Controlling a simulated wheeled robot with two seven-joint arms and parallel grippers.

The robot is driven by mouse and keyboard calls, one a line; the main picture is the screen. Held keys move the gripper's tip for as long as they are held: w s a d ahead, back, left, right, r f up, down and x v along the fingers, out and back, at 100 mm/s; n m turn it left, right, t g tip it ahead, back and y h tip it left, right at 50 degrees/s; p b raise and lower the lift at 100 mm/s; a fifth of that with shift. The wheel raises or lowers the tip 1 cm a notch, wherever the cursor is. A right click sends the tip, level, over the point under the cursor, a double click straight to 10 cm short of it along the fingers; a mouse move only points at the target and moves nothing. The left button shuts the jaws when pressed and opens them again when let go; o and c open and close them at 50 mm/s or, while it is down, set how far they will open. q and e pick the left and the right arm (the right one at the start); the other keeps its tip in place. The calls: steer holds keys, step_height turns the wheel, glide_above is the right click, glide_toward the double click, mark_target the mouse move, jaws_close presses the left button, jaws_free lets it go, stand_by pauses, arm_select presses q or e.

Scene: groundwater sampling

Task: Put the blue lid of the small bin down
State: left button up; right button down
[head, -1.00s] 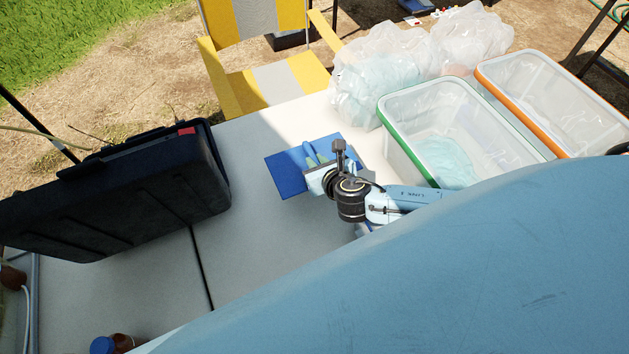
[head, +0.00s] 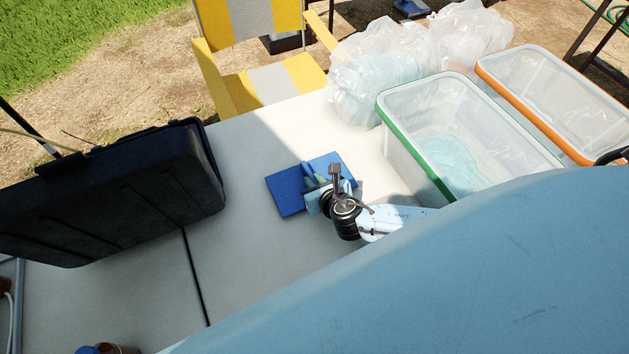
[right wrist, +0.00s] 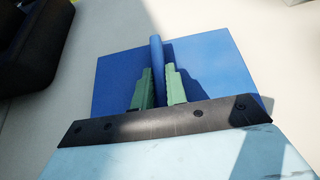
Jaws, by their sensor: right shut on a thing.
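The blue lid (head: 289,192) is a flat square plate with a raised blue handle bar, over the pale table in the head view. It also shows in the right wrist view (right wrist: 115,78). My right gripper (head: 313,176) is shut on the handle, with its green fingers (right wrist: 158,88) on either side of the bar. The lid looks about level and close to the tabletop; I cannot tell whether it touches. The gripper hides part of its near side. No bin that is clearly the small one shows. My left gripper is not in view.
A green-rimmed bin (head: 392,128) and an orange-rimmed bin (head: 527,97) stand at right. Filled clear bags (head: 375,75) lie behind. A black case (head: 110,200) lies at left. The white table (head: 245,265) is bare around the lid. A yellow-grey chair (head: 255,85) stands beyond.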

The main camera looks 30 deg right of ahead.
steer(key=c, duration=1.4)
jaws_free()
steer(key=shift+f, duration=0.1)
steer(key=shift+r, duration=0.25)
steer(key=p+v, duration=0.2)
steer(key=v, duration=1)
steer(key=shift+p, duration=0.4)
